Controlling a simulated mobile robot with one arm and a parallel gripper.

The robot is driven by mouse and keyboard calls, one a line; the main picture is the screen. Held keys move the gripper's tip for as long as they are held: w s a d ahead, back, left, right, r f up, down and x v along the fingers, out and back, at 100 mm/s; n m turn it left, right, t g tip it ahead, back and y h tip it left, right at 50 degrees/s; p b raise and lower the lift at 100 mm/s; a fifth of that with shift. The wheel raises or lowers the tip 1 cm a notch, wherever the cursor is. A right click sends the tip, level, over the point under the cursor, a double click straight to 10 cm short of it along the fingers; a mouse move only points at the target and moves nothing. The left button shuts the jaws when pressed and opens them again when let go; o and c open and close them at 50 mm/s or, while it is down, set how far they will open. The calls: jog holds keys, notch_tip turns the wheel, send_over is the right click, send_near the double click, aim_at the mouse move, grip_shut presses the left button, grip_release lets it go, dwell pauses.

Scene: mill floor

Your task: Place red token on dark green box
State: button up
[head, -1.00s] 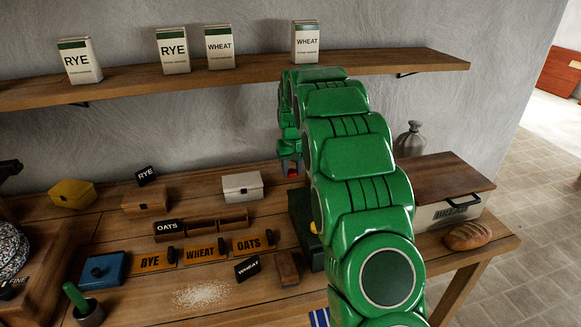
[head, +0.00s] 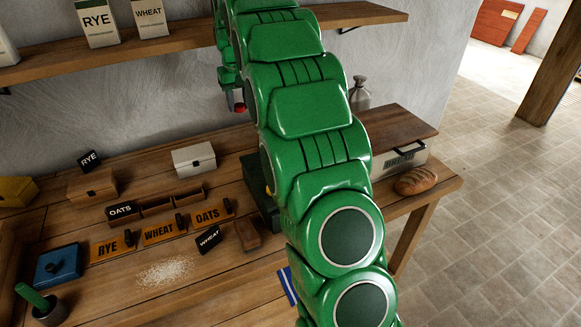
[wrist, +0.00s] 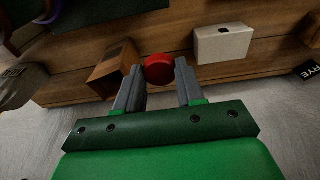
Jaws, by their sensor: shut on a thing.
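The red token (head: 240,107) is held between the fingertips of my gripper (head: 237,101), above the back of the bench in front of the wall. In the wrist view, the round red token (wrist: 159,69) sits between the two grey fingers of my gripper (wrist: 160,78), clear of the bench. The dark green box (head: 258,187) stands on the bench, lower and a little to the right of my gripper; my arm hides much of it. A dark green surface (wrist: 98,14) at the top left of the wrist view appears to be this box.
A white box (head: 194,159) and wooden box (head: 92,187) stand left of the green box. A bread bin (head: 402,160), loaf (head: 416,181) and grey jug (head: 359,95) are to the right. An open brown box (wrist: 112,68) is near my fingers in the wrist view. A shelf (head: 355,17) runs above.

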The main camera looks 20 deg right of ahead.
aim_at(239, 105)
jog(key=shift+r, duration=1.65)
jog(key=s+d+r+m, duration=0.2)
jog(key=s+d, duration=0.9)
jog(key=s, duration=0.5)
jog(key=s+d+f, duration=0.2)
jog(key=s, duration=1.6)
jog(key=w+d+f, duration=0.2)
jog(key=w+f, duration=0.2)
jog(key=w+d+f, duration=0.2)
jog(key=w+f, duration=0.2)
jog(key=f, duration=0.1)
jog(key=w+d+f, duration=0.2)
jog(key=w+f, duration=0.2)
jog(key=f, duration=0.1)
jog(key=shift+w+f, duration=0.15)
jog(key=shift+w, duration=0.05)
jog(key=shift+w+f, duration=0.15)
jog(key=shift+f, duration=0.1)
jog(key=shift+w+d+f, duration=0.1)
jog(key=shift+f, duration=1.55)
